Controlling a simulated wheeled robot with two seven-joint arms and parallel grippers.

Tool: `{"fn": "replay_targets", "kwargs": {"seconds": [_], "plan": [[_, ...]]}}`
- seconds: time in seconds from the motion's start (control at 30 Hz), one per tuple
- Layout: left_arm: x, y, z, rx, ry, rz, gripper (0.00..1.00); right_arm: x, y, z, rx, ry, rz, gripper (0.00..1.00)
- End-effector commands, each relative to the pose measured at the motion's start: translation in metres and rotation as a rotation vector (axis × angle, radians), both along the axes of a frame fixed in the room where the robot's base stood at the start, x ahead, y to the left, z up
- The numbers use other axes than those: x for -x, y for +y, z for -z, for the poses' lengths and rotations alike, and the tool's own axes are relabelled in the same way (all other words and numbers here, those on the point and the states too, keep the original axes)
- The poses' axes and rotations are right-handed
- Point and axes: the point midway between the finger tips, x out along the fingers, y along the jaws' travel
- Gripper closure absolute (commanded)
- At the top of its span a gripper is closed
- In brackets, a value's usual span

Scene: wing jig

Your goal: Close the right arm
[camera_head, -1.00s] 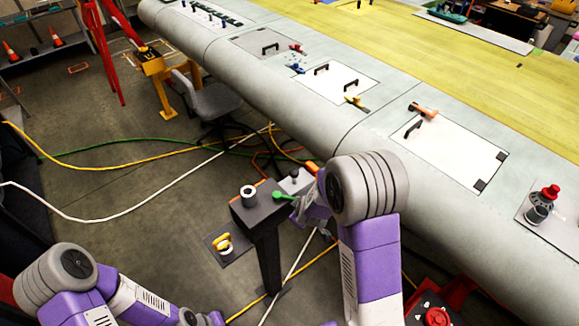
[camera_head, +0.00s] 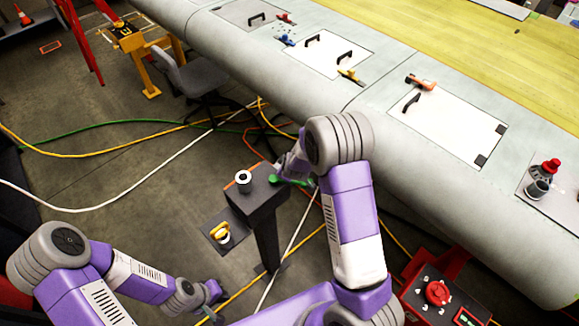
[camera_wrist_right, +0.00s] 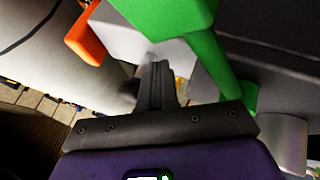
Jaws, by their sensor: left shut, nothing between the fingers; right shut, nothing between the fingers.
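A dark pedestal (camera_head: 262,207) stands on the floor left of the wing, with a green lever (camera_head: 273,180) near its top. My right gripper (camera_wrist_right: 155,72) is shut and empty. In the right wrist view its fingertips are close to a light grey block (camera_wrist_right: 180,55), beside the green lever (camera_wrist_right: 222,70); I cannot tell if they touch. In the head view my right arm hides most of this gripper and part of the pedestal top. My left gripper (camera_head: 212,291) is shut, low over the floor, away from the pedestal. No part is clearly recognisable as the right arm to close.
The wing (camera_head: 350,112) runs along the right side, carrying panels with handles. A red knob box (camera_head: 438,292) sits at the lower right. Cables (camera_head: 140,183) cross the floor. An orange piece (camera_wrist_right: 86,36) is left of the grey block. A chair (camera_head: 190,72) stands behind.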

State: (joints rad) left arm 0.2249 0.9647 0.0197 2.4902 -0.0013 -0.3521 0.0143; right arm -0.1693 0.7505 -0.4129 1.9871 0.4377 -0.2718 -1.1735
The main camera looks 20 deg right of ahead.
Motion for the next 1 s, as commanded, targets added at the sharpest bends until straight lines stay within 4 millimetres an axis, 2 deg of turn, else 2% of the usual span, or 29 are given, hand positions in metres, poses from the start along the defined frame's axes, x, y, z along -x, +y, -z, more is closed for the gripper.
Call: {"fn": "replay_targets", "kwargs": {"seconds": [0.47,0.57,0.8,1.0], "plan": [[0.0,0.0,0.001,0.0,0.0,0.0,1.0,-0.005,-0.003,0.005,-0.001,-0.002,0.002,1.0],[0.0,0.0,0.007,0.0,0.0,0.0,1.0,-0.01,-0.015,0.006,-0.001,-0.005,0.004,1.0],[0.0,0.0,0.036,0.0,0.0,0.0,1.0,-0.031,-0.076,0.009,0.003,-0.01,0.01,1.0],[0.0,0.0,0.048,0.0,0.0,0.0,1.0,-0.039,-0.098,0.007,0.0,-0.005,0.004,1.0]]}}
